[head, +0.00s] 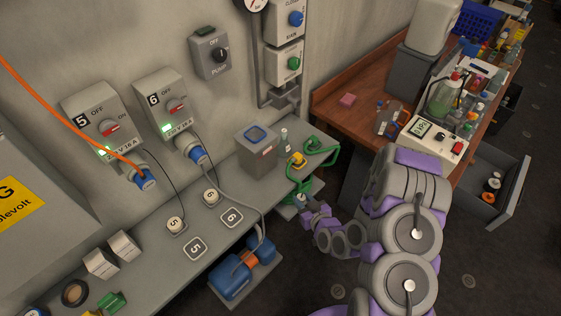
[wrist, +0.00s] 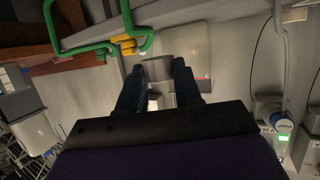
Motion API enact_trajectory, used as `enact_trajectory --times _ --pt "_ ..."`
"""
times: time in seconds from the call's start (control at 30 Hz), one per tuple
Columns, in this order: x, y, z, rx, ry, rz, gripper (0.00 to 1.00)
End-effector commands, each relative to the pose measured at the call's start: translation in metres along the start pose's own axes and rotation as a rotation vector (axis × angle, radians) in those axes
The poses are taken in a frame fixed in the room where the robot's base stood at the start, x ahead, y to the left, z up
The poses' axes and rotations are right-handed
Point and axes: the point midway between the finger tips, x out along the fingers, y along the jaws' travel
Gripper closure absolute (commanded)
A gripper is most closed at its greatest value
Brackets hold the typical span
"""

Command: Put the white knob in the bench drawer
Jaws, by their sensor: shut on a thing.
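My gripper (head: 301,203) is low over the right end of the grey wall shelf, near the green hose. In the wrist view its two dark fingers (wrist: 159,85) are closed on a pale grey, rounded piece (wrist: 157,69), which seems to be the white knob. In the head view a small whitish bit shows at the fingertips; its full shape is hidden. The bench drawer (head: 511,191) stands open at the right, below the wooden bench (head: 333,99). Orange, white and black round items lie in it.
A blue pump (head: 240,274) is below. Open dark floor lies right of my arm, before the drawer.

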Motion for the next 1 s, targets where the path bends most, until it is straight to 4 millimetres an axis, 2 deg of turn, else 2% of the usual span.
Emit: enact_trajectory --times 0.2,0.47,0.67,1.0 --pt "0.029 -0.007 -0.001 -0.004 0.005 0.000 0.95" --pt "0.050 -0.014 -0.008 -0.002 0.007 0.000 0.95" --pt "0.073 -0.020 -0.014 -0.003 0.008 0.001 0.95" --pt "0.128 -0.037 -0.033 0.000 0.004 0.000 0.95"
